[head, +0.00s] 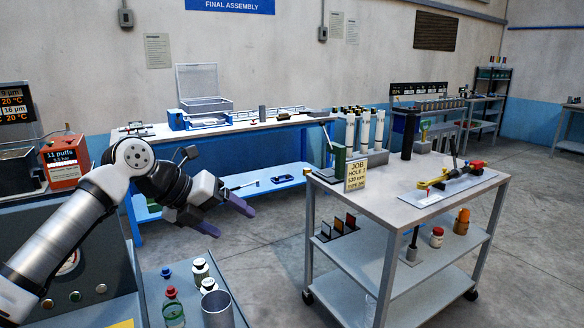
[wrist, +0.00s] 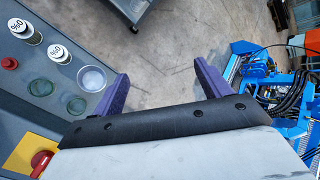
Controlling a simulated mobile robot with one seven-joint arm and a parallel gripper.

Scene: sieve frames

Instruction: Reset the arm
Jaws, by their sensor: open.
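My arm (head: 75,220) reaches in from the left of the head view, bent at the elbow, with its wrist over the gap right of the grey bench. My gripper (head: 226,217) points right and downward, its two purple fingers spread apart with nothing between them. In the wrist view my gripper (wrist: 163,70) is also open and empty, with bare floor between the fingers. It touches nothing that I can see.
Jars and a metal cup (head: 217,308) stand on the grey bench below the gripper. A blue workbench (head: 240,135) is behind. A wheeled cart (head: 400,210) with tools stands to the right. The concrete floor (head: 262,262) between is clear.

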